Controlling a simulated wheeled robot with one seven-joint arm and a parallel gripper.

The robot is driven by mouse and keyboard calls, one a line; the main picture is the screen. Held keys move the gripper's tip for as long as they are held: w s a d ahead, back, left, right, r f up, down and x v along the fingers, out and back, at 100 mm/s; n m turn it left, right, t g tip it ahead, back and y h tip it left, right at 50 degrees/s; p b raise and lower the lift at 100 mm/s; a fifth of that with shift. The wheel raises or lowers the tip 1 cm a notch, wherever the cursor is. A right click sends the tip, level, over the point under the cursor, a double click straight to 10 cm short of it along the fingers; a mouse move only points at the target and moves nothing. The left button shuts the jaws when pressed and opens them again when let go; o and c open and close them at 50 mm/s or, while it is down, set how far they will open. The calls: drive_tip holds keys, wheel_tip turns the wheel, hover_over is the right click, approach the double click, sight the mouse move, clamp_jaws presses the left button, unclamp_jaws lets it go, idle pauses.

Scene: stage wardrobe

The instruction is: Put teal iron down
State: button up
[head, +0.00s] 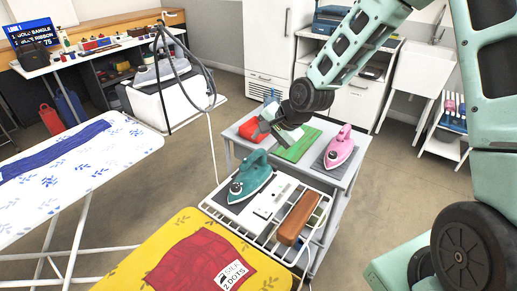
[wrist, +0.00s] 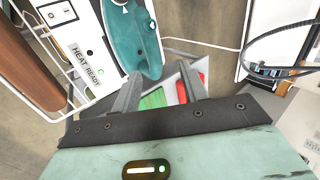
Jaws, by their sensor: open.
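The station (wrist: 85,45) carries a "HEAT READY" label.
A pink iron (head: 340,148) stands on a dark pad at the trolley's right, beside a green mat (head: 298,145). A red object (head: 250,128) lies behind. A wooden block (head: 298,217) lies on the wire rack. A yellow ironing board (head: 165,250) with red cloth (head: 195,262) is in front.

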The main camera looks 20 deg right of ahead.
drive_tip(key=s+a+r+n+g+h, duration=0.1)
drive_tip(key=s+a+r+n+g, duration=0.15)
drive_tip(key=s+a+n, duration=0.4)
drive_tip(key=s+a+r+n+g+h, duration=0.1)
drive_tip(key=s+a+r+n, duration=0.25)
drive_tip(key=s, duration=0.65)
drive_tip(key=s+r+n+g+h, duration=0.1)
drive_tip(key=s+r+n, duration=0.3)
drive_tip(key=s+n, duration=0.5)
drive_tip(key=s+g, duration=0.1)
drive_tip(key=s, duration=0.5)
drive_tip(key=shift+s+d, duration=0.15)
drive_tip(key=shift+s, duration=0.05)
drive_tip(key=shift+o, duration=0.4)
